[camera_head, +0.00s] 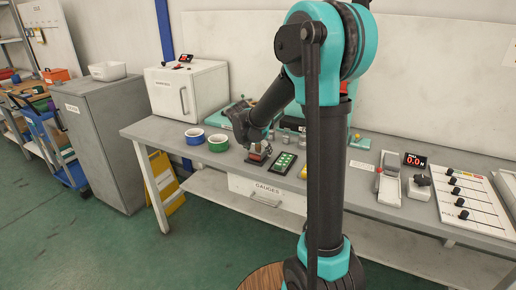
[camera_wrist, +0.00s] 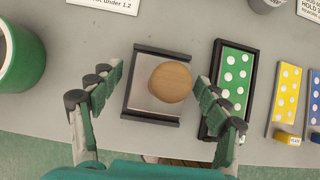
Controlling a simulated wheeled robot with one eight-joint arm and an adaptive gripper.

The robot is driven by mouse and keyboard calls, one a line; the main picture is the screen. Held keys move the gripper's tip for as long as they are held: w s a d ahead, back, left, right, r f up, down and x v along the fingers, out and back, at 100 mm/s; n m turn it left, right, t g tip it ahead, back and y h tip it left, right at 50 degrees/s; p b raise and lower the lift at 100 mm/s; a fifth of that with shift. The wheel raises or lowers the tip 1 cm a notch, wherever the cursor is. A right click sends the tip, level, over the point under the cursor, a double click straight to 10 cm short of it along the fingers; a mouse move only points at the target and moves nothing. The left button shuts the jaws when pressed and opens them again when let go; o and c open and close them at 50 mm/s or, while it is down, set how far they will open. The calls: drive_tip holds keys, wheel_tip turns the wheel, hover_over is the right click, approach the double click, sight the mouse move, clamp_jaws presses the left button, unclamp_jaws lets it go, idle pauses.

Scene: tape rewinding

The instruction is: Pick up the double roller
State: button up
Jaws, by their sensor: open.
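The double roller (camera_wrist: 141,88) appears to be the piece with a flat pale plate, dark bars along two opposite edges and a round wooden knob (camera_wrist: 170,82) on top. It lies on the grey bench in the middle of the wrist view. My gripper (camera_wrist: 158,78) is open above it, with one finger to the left and one to the right of it. I see no contact. In the head view my gripper (camera_head: 259,149) is low over the bench, and the roller (camera_head: 257,158) shows small and partly hidden below it.
A green dotted card (camera_wrist: 235,85) in a black holder stands close by the right finger. Yellow (camera_wrist: 287,92) and blue (camera_wrist: 315,98) dotted cards lie further right. A green ring (camera_head: 218,142) and a blue ring (camera_head: 194,136) stand to the left on the bench (camera_head: 150,130).

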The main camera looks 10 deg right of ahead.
drive_tip(key=c, duration=1.4)
drive_tip(key=shift+o, duration=0.2)
drive_tip(key=shift+r, duration=0.15)
